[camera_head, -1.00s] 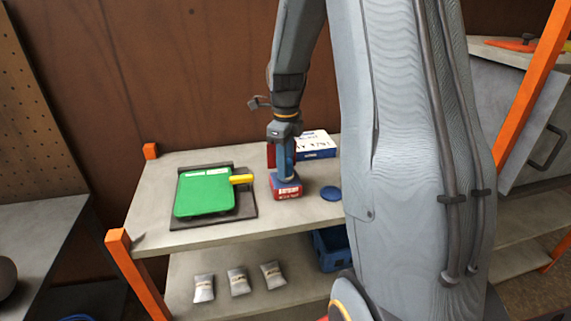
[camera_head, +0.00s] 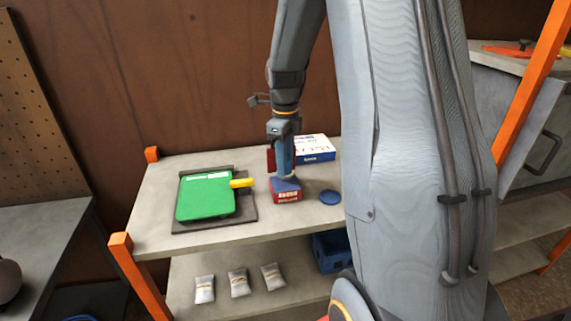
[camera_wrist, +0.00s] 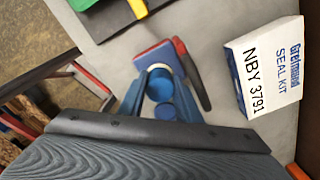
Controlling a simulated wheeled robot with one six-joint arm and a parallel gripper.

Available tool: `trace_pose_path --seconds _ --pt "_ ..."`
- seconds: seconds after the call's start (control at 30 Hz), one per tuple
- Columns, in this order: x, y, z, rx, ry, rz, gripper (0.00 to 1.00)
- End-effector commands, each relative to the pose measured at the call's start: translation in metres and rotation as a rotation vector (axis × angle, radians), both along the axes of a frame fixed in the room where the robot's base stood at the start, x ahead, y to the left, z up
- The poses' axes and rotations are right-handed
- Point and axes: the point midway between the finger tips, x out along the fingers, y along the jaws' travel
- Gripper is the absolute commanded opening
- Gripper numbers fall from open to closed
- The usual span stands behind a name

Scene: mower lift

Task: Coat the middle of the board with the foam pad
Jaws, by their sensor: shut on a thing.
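A flat green board (camera_head: 205,197) with a pale strip lies on a dark flat base (camera_head: 245,213) at the left of the shelf top. A short yellow piece (camera_head: 241,183) sticks out over its right side. My gripper (camera_head: 283,150) points down right of the board, on a blue upright piece with a red lettered block (camera_head: 286,196) at its bottom; this red block also shows in the wrist view (camera_wrist: 150,56). I cannot tell if the block touches the shelf, nor surely whether it is the foam pad.
A white and blue seal kit box (camera_head: 314,148) stands behind the gripper; it also shows in the wrist view (camera_wrist: 262,75). A blue disc (camera_head: 330,197) lies at the right. Several small packets, one of them central (camera_head: 239,282), lie on the lower shelf near a blue bin (camera_head: 332,250). Orange posts (camera_head: 141,270) edge the shelf.

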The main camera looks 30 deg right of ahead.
Motion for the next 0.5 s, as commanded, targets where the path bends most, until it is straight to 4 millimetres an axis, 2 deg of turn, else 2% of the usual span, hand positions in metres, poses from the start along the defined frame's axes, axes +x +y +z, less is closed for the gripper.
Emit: trace_pose_path --seconds 0.5 --pt "0.000 0.000 0.040 -0.001 -0.002 0.000 0.12"
